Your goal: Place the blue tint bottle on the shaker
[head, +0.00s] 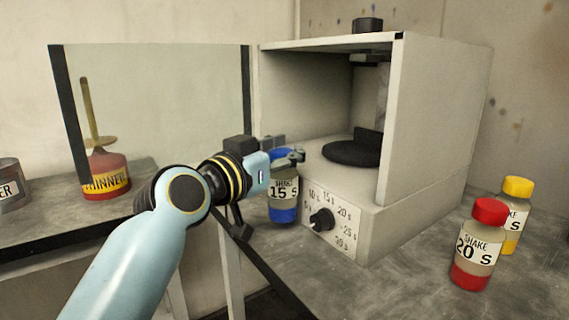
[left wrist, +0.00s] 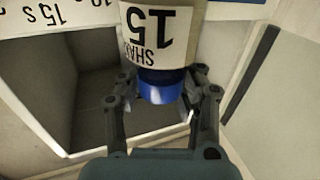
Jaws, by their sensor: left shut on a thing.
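The blue tint bottle (head: 284,196) has a blue cap, a label reading "SHAKE 15 S" and blue tint at its base. My left gripper (head: 288,157) is shut on its cap and holds it upright in front of the shaker's left front corner. In the left wrist view the bottle (left wrist: 152,35) shows upside down, its cap between the fingertips (left wrist: 160,90). The shaker (head: 440,130) is a pale box with an open front; its round black platform (head: 350,153) is empty. My right gripper is out of view.
A timer knob (head: 322,219) is on the shaker's front. A red-capped bottle (head: 478,245) and a yellow-capped bottle (head: 515,215) stand to its right. The shaker's glazed door (head: 150,110) is swung open to the left. A red thinner can (head: 106,178) stands at left.

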